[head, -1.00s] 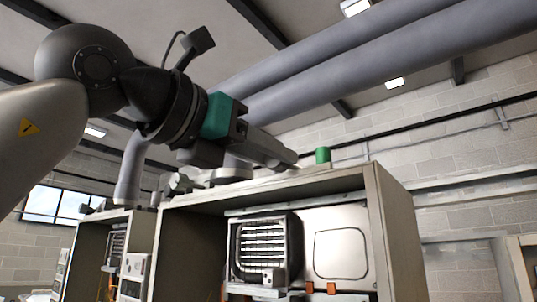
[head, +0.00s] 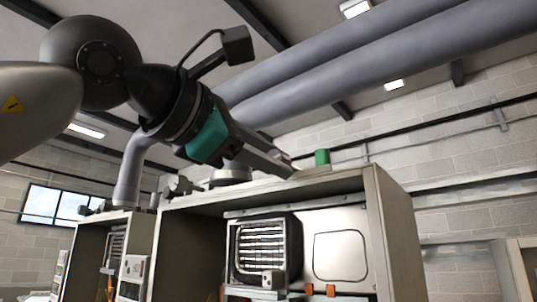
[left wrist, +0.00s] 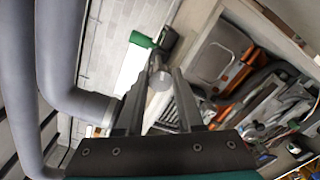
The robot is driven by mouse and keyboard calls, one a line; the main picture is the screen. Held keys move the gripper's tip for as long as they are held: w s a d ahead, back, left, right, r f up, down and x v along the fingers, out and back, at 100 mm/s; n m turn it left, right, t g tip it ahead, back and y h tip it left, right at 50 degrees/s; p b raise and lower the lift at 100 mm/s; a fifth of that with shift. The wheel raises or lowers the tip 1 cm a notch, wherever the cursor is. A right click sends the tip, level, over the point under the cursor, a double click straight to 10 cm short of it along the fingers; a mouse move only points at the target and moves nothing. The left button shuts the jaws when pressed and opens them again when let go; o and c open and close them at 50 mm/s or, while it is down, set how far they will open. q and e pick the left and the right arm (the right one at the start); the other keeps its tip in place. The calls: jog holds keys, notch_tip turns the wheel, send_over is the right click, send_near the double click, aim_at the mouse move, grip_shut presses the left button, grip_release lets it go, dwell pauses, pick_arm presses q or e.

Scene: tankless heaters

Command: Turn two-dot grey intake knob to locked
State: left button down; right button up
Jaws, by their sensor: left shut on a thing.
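My left gripper (head: 290,168) reaches from the left to the top of the open heater cabinet (head: 395,215). In the left wrist view, my left gripper (left wrist: 158,76) is shut on a grey round knob (left wrist: 160,80), which sits between its two fingers. No dots or lock marking can be made out on the knob. In the head view the fingers hide the knob. A green cylindrical part (head: 322,157) stands on the cabinet top just beyond the fingertips; it also shows in the left wrist view (left wrist: 142,40). My right gripper is not in view.
Thick grey pipes (head: 400,60) run overhead, close above my left arm. Inside the cabinet are a finned unit (head: 262,250) and a pale panel (head: 340,256). A second cabinet (head: 130,235) stands to the left, with a vertical pipe (head: 132,170) behind.

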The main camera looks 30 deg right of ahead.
pick_arm(q)
jog(key=shift+m, duration=1.2)
jog(key=shift+s, duration=0.1)
jog(key=c, duration=0.5)
grip_release()
jog(key=shift+c, duration=0.2)
jog(key=b+v, duration=0.5)
jog(key=v, duration=1)
jog(key=shift+r, duration=0.1)
